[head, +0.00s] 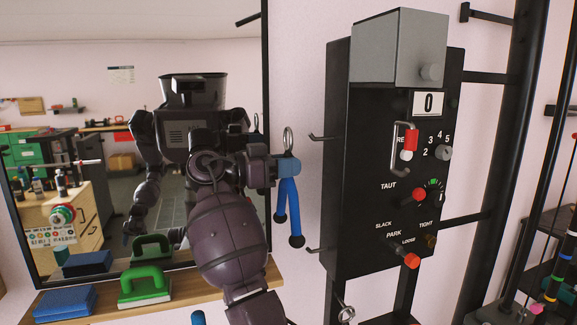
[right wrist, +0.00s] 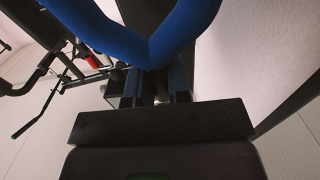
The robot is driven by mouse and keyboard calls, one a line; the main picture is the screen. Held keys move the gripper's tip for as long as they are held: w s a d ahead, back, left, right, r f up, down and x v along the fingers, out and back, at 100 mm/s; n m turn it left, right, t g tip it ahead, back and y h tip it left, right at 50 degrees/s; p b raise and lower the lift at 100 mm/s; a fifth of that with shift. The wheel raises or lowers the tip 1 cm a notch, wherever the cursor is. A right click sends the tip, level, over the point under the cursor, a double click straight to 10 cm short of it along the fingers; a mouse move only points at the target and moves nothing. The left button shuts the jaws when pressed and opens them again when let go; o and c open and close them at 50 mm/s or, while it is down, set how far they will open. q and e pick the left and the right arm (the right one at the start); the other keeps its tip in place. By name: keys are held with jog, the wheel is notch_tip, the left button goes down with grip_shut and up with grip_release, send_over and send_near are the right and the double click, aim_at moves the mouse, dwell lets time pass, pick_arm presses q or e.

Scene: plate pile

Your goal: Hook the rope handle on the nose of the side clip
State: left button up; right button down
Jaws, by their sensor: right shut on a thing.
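The rope handle (head: 288,195) is a blue two-strand rope with black ball ends and a metal ring at its top. My right gripper (head: 284,168) is shut on its upper part, and the strands hang down. In the right wrist view, the blue rope (right wrist: 150,50) makes a V at the right gripper (right wrist: 150,98). Two small dark clips stick out from the left side of the black panel, an upper one (head: 322,138) and a lower one (head: 313,250). The handle is left of the panel, apart from both clips. My left gripper is not directly in view.
The tall black panel (head: 345,215) carries knobs and a metal handle (head: 403,150). A mirror (head: 90,40) behind my arm reflects me. A wooden shelf (head: 190,287) holds a green-handled block (head: 146,285) and a blue pad (head: 62,303). Dark rack posts stand at right.

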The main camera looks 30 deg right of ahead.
pick_arm(q)
jog(key=shift+s+f, duration=0.1)
pick_arm(e)
jog(key=shift+a, duration=0.1)
pick_arm(q)
jog(key=f, duration=0.1)
jog(key=b, duration=0.1)
jog(key=f+b, duration=0.1)
jog(key=shift+s+f, duration=0.25)
jog(key=shift+f, duration=0.1)
pick_arm(e)
jog(key=a, duration=0.1)
jog(key=a+f, duration=0.1)
jog(key=a, duration=0.1)
jog(key=w+a+f, duration=0.1)
jog(key=shift+w+a, duration=0.1)
jog(key=shift+a, duration=0.25)
pick_arm(q)
jog(key=shift+s+f, duration=0.1)
jog(key=shift+s, duration=0.2)
